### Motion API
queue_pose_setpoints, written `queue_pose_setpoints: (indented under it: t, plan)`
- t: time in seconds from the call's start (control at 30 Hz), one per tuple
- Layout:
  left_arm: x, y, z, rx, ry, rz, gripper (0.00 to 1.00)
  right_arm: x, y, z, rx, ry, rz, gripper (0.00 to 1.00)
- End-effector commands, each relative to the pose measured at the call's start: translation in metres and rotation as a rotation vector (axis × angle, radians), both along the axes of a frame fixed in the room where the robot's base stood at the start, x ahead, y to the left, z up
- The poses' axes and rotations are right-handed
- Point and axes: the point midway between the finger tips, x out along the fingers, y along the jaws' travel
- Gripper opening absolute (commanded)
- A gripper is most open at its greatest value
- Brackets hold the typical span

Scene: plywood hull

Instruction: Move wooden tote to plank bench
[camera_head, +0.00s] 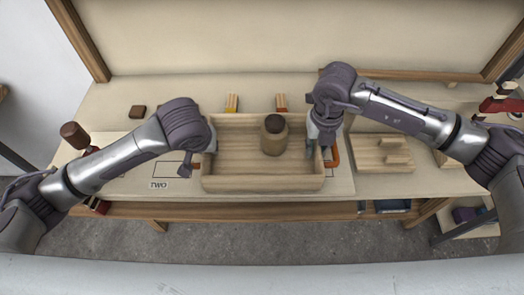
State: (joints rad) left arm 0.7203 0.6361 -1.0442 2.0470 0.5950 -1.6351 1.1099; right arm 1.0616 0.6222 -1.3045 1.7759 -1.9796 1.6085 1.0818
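The wooden tote (262,184) is an open, shallow, light-wood box on the bench top (110,112), near its front edge. A brown cylindrical jar (274,137) with a dark top stands inside it, right of its middle. My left gripper (200,165) is at the tote's left end wall. My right gripper (322,148) is at the tote's right end wall, with a finger on the inner side. Both grippers point down at the tote's ends; whether they are shut on the walls is not clear. The tote's bottom appears to rest on the bench.
A small brown block (138,112) and a dark-headed mallet (74,134) lie at left. A wooden board with blocks (383,155) lies right of the tote. A red tool (500,104) stands far right. A raised panel (290,40) closes off the back. Grey floor (270,238) shows in front.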

Motion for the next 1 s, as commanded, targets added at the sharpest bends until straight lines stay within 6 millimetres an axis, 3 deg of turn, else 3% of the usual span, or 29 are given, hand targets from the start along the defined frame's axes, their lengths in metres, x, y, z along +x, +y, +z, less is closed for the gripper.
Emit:
queue_pose_setpoints:
  t: [0.2,0.33,1.0]
  plan:
    - [-0.0001,-0.0003,0.0001,-0.001,0.000,0.000,0.20,0.0000,0.0001,0.0000,0.000,0.000,0.000,0.20]
    - [-0.0001,-0.0003,0.0002,-0.001,0.000,0.000,0.00,0.0001,0.0001,0.0002,0.000,0.000,0.000,0.00]
    - [0.0006,-0.0004,0.0053,-0.002,-0.003,-0.001,0.00,0.0008,0.0003,0.0052,0.002,-0.002,0.000,0.00]
